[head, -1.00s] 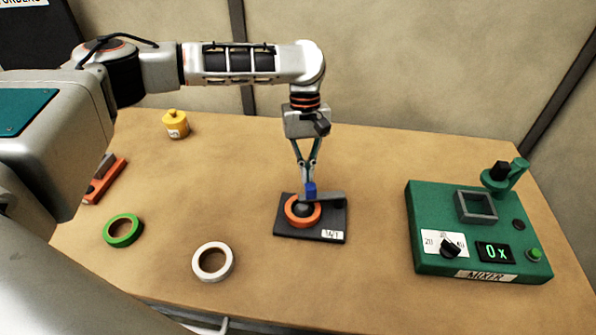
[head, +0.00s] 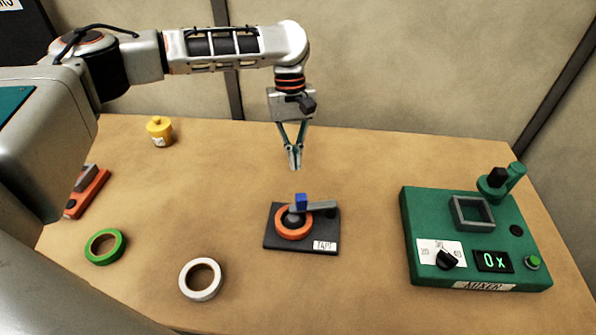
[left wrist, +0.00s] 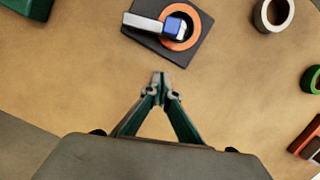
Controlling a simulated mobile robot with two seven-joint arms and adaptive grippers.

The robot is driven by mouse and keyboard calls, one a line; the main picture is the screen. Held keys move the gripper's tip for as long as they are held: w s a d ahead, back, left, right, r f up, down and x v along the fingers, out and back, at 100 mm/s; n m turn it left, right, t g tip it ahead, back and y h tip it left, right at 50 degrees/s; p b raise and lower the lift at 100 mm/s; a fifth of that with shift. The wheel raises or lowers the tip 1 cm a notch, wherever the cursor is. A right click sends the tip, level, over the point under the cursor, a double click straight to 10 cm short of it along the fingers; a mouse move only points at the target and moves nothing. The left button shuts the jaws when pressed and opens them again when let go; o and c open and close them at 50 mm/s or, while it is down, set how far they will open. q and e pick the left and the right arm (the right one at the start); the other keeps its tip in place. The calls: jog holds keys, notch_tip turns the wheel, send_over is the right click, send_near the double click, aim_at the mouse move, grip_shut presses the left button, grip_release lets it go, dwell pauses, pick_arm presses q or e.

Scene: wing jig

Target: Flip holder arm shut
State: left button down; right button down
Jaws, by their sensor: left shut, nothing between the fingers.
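The dark tape holder (head: 270,238) lies on the table with an orange tape roll (head: 291,230) on it. Its grey holder arm (head: 322,207) reaches from the right side of the base across to the roll, with a blue block (head: 301,202) at its end, over the roll's middle. In the left wrist view the arm (left wrist: 146,22) and blue block (left wrist: 174,25) also lie across the roll. My left gripper (head: 295,168) is shut and empty, above and behind the holder, apart from it; its fingertips (left wrist: 161,76) show in the wrist view. My right gripper is not in view.
A white roll (head: 200,279) and a green roll (head: 105,247) lie left of the holder. A yellow container (head: 159,132) stands at the back left, an orange and grey item (head: 87,190) at the left. The green mixer (head: 470,268) stands at the right.

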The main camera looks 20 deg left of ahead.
pick_arm(q)
jog(key=s+d+v, duration=0.1)
jog(key=v, duration=0.6)
jog(key=shift+a+r, duration=0.25)
jog(key=shift+a, duration=0.15)
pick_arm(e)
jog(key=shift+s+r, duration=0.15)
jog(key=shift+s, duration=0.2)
pick_arm(q)
jog(key=shift+s, duration=0.1)
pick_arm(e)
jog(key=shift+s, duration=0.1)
